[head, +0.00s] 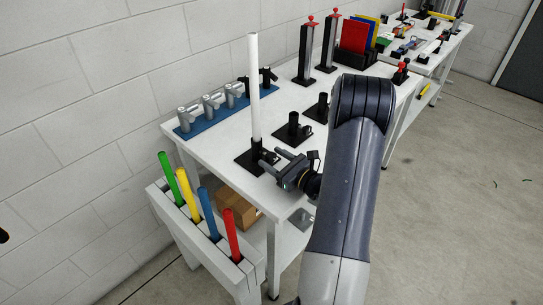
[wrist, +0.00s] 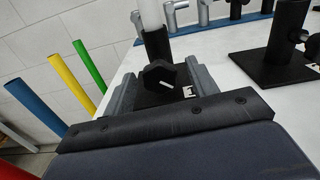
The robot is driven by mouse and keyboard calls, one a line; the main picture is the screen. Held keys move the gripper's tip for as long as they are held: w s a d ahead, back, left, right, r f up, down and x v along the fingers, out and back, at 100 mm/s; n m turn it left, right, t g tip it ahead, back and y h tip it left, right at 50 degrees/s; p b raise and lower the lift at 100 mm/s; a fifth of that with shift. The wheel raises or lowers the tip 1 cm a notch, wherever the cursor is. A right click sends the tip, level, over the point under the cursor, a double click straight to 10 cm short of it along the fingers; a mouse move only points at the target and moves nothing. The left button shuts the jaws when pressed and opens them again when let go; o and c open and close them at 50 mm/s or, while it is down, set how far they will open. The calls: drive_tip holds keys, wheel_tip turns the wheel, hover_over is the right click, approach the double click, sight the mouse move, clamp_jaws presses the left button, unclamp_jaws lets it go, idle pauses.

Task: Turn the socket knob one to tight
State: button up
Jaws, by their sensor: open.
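The socket with the white rod (head: 254,88) standing upright in it is at the near corner of the white table. Its black base (head: 247,163) lies flat on the table top. In the wrist view its black knob (wrist: 161,76), with a pale mark on its face, shows between my two fingers. My gripper (head: 271,161) is open, with one finger on each side of the knob. I cannot tell whether either finger touches it. The socket tube (wrist: 156,44) rises behind the knob.
Two more black sockets, one nearer (head: 293,130) and one farther (head: 322,107), stand empty to the right. A blue rail (head: 184,131) with grey clamps runs along the wall side. A rack (head: 198,238) with green, yellow, blue and red rods stands at the table's near end.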

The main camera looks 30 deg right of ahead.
drive_tip(key=shift+w+a, duration=0.25)
drive_tip(key=shift+w, duration=0.3)
drive_tip(key=shift+c, duration=0.5)
drive_tip(key=c, duration=0.9)
drive_tip(key=shift+o, duration=0.2)
drive_tip(key=shift+m, duration=0.4)
drive_tip(key=shift+m+p, duration=0.3)
drive_tip(key=shift+m, duration=2.3)
